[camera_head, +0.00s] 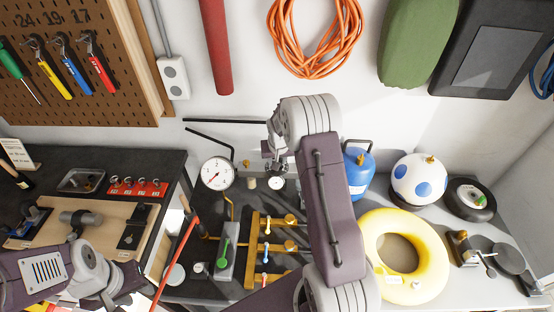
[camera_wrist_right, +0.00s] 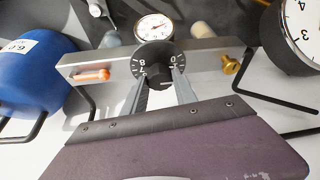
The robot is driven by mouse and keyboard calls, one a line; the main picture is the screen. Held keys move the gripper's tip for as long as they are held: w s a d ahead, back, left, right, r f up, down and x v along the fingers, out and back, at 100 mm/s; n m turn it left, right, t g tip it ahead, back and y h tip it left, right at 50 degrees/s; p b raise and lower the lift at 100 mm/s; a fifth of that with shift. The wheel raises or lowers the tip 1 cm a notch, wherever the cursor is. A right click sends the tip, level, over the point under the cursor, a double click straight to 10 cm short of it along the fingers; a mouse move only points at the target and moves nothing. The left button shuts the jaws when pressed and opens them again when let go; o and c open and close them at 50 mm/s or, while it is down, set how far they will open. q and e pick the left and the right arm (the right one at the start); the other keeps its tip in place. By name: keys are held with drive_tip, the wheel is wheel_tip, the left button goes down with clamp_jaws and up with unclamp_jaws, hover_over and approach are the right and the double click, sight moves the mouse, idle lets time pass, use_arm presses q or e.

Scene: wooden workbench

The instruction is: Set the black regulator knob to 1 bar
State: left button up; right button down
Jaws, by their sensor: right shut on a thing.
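The black regulator knob (camera_wrist_right: 152,62) has a dial face with white numerals in the right wrist view. My right gripper (camera_wrist_right: 160,80) has its two grey fingers on either side of the knob's lower part and is shut on it. A small white gauge (camera_wrist_right: 154,27) with a red needle sits just behind the knob; its reading is too small to tell. That gauge also shows in the head view (camera_head: 276,184). In the head view my right wrist hides the knob. My left gripper (camera_head: 82,288) is at the lower left, apart from the knob; its fingers cannot be made out.
A large white gauge (camera_head: 217,173) stands left of the regulator. A brass fitting (camera_wrist_right: 230,64) sits beside the knob.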

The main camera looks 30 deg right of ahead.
drive_tip(key=c, duration=1)
unclamp_jaws()
drive_tip(key=shift+s+r, duration=0.1)
drive_tip(key=shift+r, duration=0.25)
drive_tip(key=b+v, duration=0.2)
drive_tip(key=v, duration=0.6)
drive_tip(key=shift+s+r, duration=0.1)
drive_tip(key=shift+r, duration=0.05)
